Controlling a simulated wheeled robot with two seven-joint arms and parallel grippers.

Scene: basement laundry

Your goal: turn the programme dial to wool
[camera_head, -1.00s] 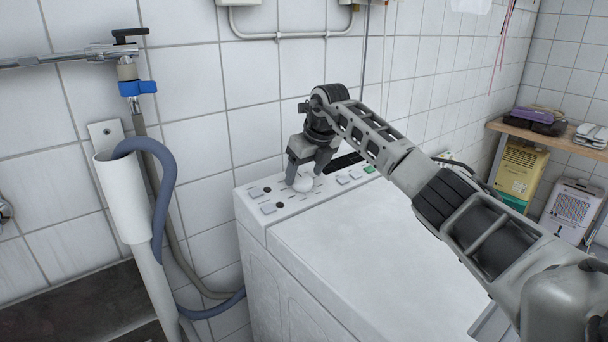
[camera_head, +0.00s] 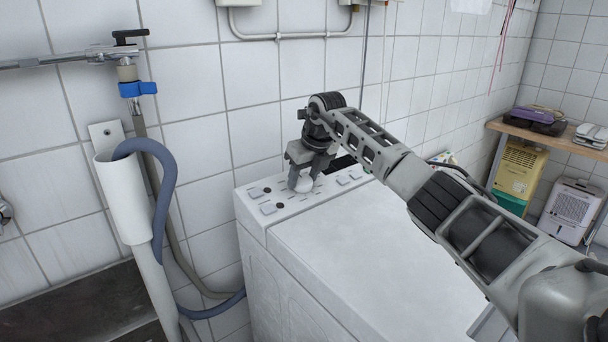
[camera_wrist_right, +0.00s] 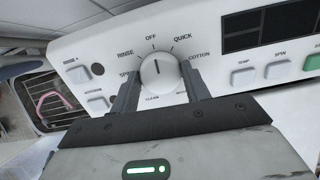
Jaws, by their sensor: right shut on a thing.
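The white programme dial (camera_head: 304,184) sits on the washing machine's control panel (camera_head: 268,208). In the right wrist view the dial (camera_wrist_right: 160,72) shows a dark pointer line aimed up, close to the OFF mark. RINSE is to the left of OFF; QUICK and COTTON are to the right. Lower labels are partly hidden by the gripper, and I cannot read a wool label. My right gripper (camera_head: 305,174) is shut on the dial, one finger on each side of it, as the right wrist view (camera_wrist_right: 160,78) also shows. My left gripper is out of view.
The washing machine's white top (camera_head: 370,245) is clear below my right arm. Panel buttons (camera_wrist_right: 243,76) and a dark display (camera_wrist_right: 270,26) lie right of the dial. A grey hose (camera_head: 165,180) and white pipe (camera_head: 126,205) stand left. A tiled wall rises behind.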

